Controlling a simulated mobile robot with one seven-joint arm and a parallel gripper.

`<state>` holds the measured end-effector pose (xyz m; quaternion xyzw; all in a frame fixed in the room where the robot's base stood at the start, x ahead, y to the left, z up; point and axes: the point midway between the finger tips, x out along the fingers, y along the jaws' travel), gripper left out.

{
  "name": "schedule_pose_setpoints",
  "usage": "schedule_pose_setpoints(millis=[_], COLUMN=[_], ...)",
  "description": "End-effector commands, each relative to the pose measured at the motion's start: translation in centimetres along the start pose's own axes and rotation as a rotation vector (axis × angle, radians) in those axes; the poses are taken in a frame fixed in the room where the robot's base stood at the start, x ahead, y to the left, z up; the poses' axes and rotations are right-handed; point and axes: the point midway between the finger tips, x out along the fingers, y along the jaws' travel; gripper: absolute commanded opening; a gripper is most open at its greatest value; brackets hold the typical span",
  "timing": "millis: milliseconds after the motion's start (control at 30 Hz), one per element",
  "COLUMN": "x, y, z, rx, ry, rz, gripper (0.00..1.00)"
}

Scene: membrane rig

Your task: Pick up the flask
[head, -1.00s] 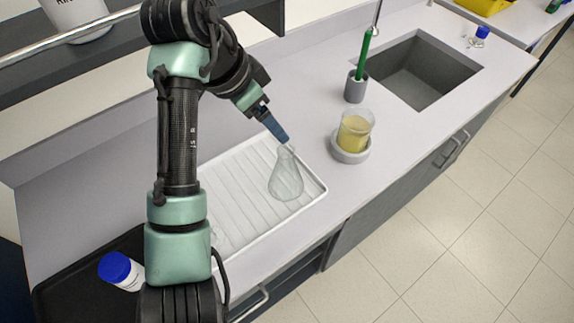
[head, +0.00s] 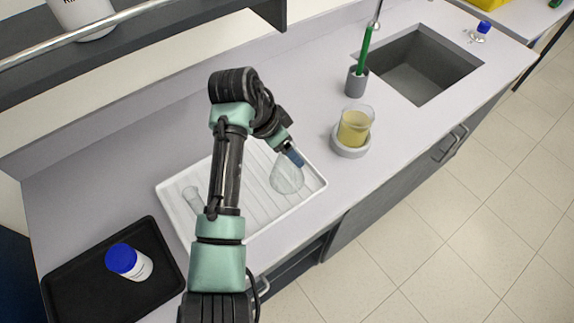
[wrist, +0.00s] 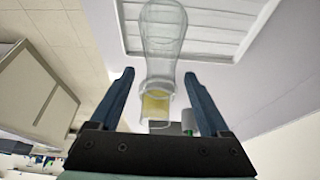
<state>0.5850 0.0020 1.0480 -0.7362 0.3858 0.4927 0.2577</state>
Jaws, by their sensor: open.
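The flask (head: 286,180) is clear glass with a wide body and narrow neck. It stands upright on the right part of the white ribbed tray (head: 259,228). My gripper (head: 295,158) is open at the flask's neck, hiding its top in the head view. In the wrist view, the flask (wrist: 163,40) lies between and beyond the two open fingers of my gripper (wrist: 159,75). Its neck is between the fingertips, with a gap on either side.
A beaker of yellow liquid (head: 355,128) sits on a grey round base right of the flask. Behind it stand a grey holder (head: 356,83) with a green rod and a sink (head: 425,70). Another clear glass piece (head: 193,198) is on the tray's left. A blue-capped bottle (head: 130,262) is on a black tray (head: 75,290).

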Motion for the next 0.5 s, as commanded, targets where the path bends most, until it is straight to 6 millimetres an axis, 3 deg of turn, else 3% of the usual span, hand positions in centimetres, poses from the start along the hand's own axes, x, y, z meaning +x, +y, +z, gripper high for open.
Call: schedule_pose_setpoints(millis=[267, 500], x=[0.41, 0.36], y=[-0.01, -0.02], z=[0.01, -0.01], rx=[0.000, 0.000], ry=[0.000, 0.000], rz=[-0.001, -0.001], gripper=[0.80, 0.37])
